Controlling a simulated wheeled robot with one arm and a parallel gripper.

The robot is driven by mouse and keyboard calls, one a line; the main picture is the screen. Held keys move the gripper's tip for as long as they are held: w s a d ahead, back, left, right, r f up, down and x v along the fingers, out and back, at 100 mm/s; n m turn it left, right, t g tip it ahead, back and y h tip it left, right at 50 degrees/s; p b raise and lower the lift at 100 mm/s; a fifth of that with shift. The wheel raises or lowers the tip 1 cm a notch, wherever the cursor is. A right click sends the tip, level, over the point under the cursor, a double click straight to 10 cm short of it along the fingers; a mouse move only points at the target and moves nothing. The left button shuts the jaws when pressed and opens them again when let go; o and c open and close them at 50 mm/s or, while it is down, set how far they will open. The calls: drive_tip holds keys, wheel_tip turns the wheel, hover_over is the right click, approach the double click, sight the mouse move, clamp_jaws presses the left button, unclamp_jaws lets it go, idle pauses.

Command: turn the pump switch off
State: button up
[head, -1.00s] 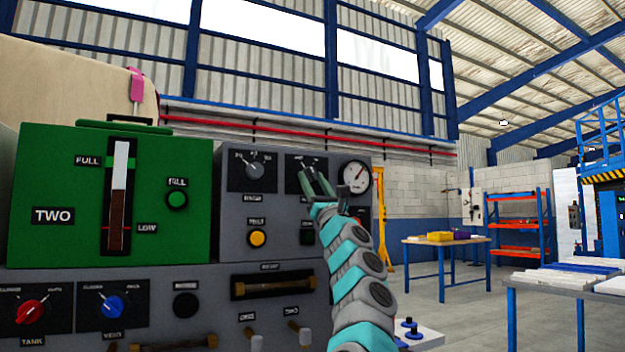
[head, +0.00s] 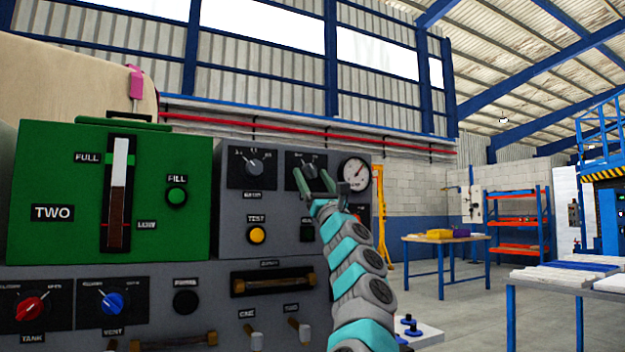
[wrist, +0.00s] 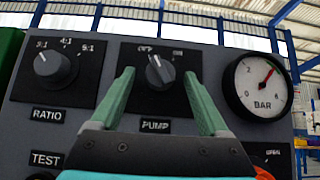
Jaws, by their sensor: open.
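The pump switch (wrist: 160,72) is a dark round knob on a black plate, above the PUMP label in the wrist view. Its pale pointer mark leans up and left, toward the OFF label, with ON to the right. In the head view the switch (head: 309,170) is partly hidden by my gripper (head: 312,174). My gripper (wrist: 159,76) is open and empty. Its two green fingers stand to the left and right of the knob, with gaps on both sides. I cannot tell how far the tips are from the panel.
The ratio knob (wrist: 53,68) is left of the pump switch. The pressure gauge (wrist: 262,86) is close on the right. A yellow test button (head: 257,235) sits below. The green tank unit (head: 190,225) stands at the left.

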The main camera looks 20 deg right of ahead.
drive_tip(key=b+v, duration=0.7)
drive_tip(key=shift+f, duration=0.2)
idle(0.4)
drive_tip(key=shift+s, duration=0.25)
idle(0.5)
